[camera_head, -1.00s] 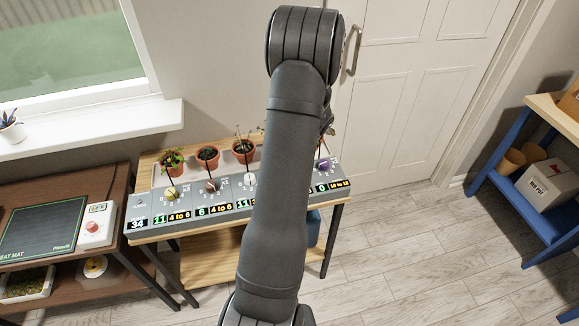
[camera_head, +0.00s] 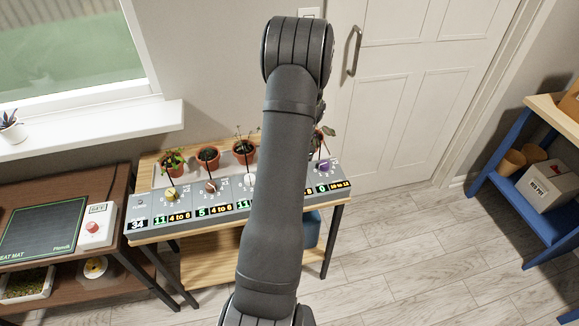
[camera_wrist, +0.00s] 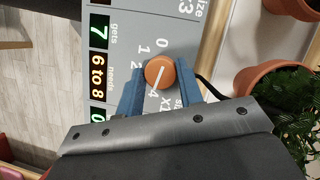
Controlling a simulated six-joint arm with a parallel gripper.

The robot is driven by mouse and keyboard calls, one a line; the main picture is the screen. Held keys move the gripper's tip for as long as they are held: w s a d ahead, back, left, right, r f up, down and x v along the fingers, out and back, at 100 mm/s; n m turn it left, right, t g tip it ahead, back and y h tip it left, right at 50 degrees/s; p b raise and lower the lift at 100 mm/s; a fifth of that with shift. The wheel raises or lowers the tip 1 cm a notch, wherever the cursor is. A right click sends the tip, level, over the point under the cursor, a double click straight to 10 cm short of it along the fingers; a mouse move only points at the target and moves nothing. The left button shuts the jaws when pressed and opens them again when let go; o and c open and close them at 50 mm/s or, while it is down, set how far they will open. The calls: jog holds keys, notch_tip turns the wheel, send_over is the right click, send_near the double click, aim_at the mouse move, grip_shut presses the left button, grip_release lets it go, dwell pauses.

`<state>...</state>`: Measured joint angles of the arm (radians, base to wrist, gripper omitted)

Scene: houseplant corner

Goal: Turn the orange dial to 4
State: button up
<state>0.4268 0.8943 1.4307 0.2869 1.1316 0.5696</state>
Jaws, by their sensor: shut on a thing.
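The orange dial (camera_wrist: 160,72) sits on the grey panel (camera_wrist: 118,90) in the wrist view, with 0, 1, 2 and 4 visible around it. Its white line slants down-left and appears to point toward the 4. My gripper (camera_wrist: 160,80) has its blue fingers on either side of the dial, shut on it. The green readout (camera_wrist: 98,33) beside it shows 7, above an amber "6 to 8" (camera_wrist: 98,72). In the head view my arm hides the orange dial and the gripper.
Yellow (camera_head: 171,194), brown (camera_head: 210,187) and purple (camera_head: 324,166) dials share the panel. Potted plants stand behind it, including terracotta pots (camera_wrist: 262,77) close to the gripper. A brown table (camera_head: 105,185) is at left, a blue shelf (camera_head: 510,200) at right.

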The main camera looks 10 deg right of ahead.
dwell(0.4)
jog(key=o, duration=1)
jog(key=shift+c, duration=0.2)
jog(key=v, duration=1.7)
jog(key=shift+w+r, duration=0.2)
jog(key=shift+d, duration=0.1)
jog(key=x, duration=1.7)
jog(key=shift+s+f, duration=0.15)
jog(key=shift+f, duration=0.05)
